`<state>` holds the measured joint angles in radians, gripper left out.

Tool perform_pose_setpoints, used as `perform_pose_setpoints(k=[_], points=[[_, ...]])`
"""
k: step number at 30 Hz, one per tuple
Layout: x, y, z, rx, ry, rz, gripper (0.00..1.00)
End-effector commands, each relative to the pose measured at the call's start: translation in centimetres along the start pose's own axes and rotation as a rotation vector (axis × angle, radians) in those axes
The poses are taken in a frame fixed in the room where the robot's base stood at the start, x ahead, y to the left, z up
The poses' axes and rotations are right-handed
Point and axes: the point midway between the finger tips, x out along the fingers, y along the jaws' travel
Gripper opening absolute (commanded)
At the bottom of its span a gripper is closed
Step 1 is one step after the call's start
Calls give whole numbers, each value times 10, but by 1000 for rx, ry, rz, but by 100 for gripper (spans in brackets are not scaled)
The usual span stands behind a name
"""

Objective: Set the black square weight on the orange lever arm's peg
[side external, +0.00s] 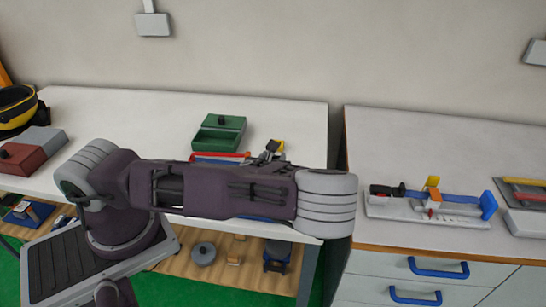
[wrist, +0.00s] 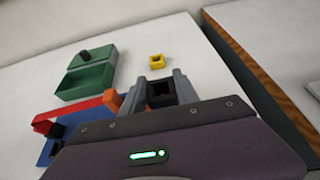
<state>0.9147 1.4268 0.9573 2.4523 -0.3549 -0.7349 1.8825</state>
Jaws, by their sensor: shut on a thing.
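My gripper (wrist: 160,90) is shut on the black square weight (wrist: 161,97), a dark block with a square opening, seen between its grey fingers in the wrist view. In the side view my gripper (side external: 269,152) shows only as small dark parts behind my arm. An orange piece (wrist: 113,102), probably part of the orange lever arm, stands just left of the gripper in the wrist view. Beside it are a red bar (wrist: 82,112) and a blue base (wrist: 44,156). The gripper body hides much of the orange part. I cannot make out its peg.
A yellow square piece (wrist: 156,60) with a hole lies beyond the gripper. An open green box (wrist: 88,80) is at the left. The white table (side external: 300,125) ends at a gap on the right. A second bench (side external: 430,140) holds another blue and yellow device.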

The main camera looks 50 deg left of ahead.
Motion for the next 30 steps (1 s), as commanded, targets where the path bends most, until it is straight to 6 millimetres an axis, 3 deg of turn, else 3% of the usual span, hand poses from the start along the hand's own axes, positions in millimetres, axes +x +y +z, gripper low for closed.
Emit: perform_pose_setpoints(k=[10,11,12,30], points=[[3,0,-6,1,-1,0,0],[3,0,-6,0,-1,0,40],[3,0,-6,0,-1,0,45],[4,0,-4,-18,1,5,45]])
